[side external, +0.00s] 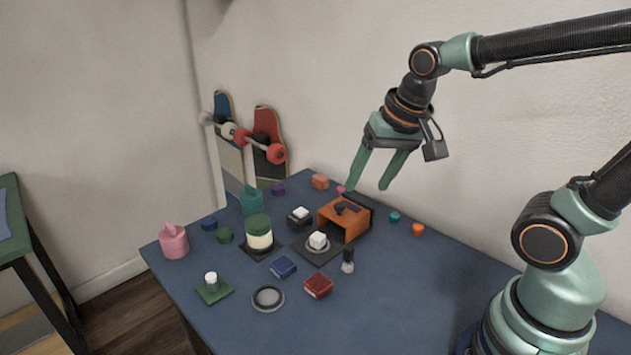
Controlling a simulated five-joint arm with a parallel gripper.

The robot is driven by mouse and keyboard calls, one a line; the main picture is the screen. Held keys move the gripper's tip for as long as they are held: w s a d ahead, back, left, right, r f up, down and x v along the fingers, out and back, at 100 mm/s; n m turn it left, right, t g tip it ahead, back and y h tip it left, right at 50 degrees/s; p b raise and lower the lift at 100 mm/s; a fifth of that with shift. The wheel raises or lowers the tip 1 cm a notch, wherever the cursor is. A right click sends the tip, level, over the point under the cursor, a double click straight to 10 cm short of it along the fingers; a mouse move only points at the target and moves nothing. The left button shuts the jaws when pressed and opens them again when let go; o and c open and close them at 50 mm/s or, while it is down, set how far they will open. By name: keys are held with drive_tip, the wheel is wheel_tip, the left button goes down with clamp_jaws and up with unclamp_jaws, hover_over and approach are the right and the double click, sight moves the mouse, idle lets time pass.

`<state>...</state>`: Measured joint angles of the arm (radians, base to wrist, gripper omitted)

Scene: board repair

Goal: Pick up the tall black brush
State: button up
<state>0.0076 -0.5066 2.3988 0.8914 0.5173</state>
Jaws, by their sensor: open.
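The likely tall black brush (348,258) stands upright on the blue table, with a dark upper part and a pale grey lower part. It is just in front of the orange box, and small in the picture. My gripper (368,187) is open and empty, its two green fingers pointing down. It hangs well above the table, above and slightly right of the brush in the picture. Nothing is between the fingers.
An orange box (345,225) with dark items on top stands right behind the brush. The table (400,300) is clear to the right.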

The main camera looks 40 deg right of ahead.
wheel_tip(320, 180, down, 4)
drive_tip(key=w+m+g, duration=0.2)
drive_tip(key=m, duration=0.5)
drive_tip(key=m+g, duration=0.2)
drive_tip(key=m, duration=0.6)
hover_over(348, 263)
wheel_tip(348, 263, down, 5)
drive_tip(key=shift+d+f, duration=0.15)
drive_tip(key=shift+f, duration=0.05)
drive_tip(key=shift+w+f+m, duration=0.15)
drive_tip(key=shift+f+m, duration=0.45)
drive_tip(key=shift+m, duration=0.1)
wheel_tip(348, 263, down, 6)
drive_tip(key=shift+r, duration=0.1)
drive_tip(key=shift+w+d+f, duration=0.1)
drive_tip(key=shift+d+f, duration=0.05)
drive_tip(key=shift+f, duration=1.4)
drive_tip(key=shift+w+d+f, duration=0.1)
drive_tip(key=shift+d+f, duration=0.05)
drive_tip(key=shift+f, duration=1.4)
clamp_jaws()
